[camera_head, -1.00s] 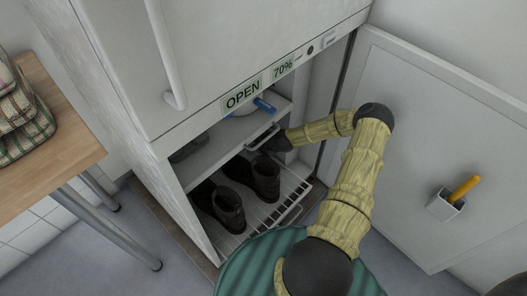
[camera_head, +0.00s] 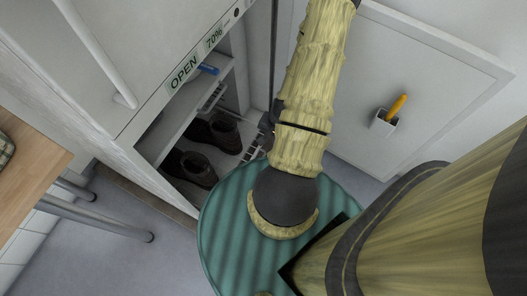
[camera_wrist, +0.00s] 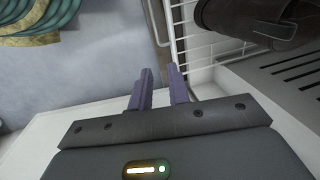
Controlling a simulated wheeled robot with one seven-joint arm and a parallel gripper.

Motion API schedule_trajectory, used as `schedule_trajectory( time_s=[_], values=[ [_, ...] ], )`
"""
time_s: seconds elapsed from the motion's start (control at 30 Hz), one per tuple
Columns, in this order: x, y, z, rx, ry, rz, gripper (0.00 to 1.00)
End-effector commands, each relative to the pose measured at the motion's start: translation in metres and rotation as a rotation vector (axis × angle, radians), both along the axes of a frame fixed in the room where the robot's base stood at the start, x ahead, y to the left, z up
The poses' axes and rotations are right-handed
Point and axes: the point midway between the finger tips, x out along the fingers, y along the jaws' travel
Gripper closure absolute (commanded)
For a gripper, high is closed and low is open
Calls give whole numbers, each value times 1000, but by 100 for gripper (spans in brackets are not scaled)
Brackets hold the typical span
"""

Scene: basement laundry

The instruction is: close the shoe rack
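The shoe rack (camera_head: 249,153) is a pale wire shelf low in the open cabinet, and its front end juts out past the opening. Two dark shoes stand on it, one nearer (camera_head: 190,168) and one farther back (camera_head: 218,132). In the wrist view the rack's wires (camera_wrist: 194,32) and part of a shoe (camera_wrist: 260,18) show at the upper right. My gripper (camera_wrist: 160,72) has its two purple-grey fingers apart, with nothing seen between them. It is close to the rack's front; contact is not clear. In the head view my arm mostly hides it.
The white cabinet door (camera_head: 415,75) stands open at the right, with a small holder (camera_head: 383,122) and yellow item on it. Above the rack is a shelf with a handle (camera_head: 212,97). A wooden table (camera_head: 35,165) with metal legs stands at the left.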

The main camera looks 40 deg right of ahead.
Motion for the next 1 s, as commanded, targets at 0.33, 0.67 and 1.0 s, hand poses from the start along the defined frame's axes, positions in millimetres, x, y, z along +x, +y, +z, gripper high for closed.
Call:
schedule_trajectory(
  time_s=[0.33,0.67,1.0],
  values=[
    [0,3,-1,0,4,6,82],
    [5,4,-40,1,4,0,82],
    [15,9,-99,0,3,1,82]
  ],
)
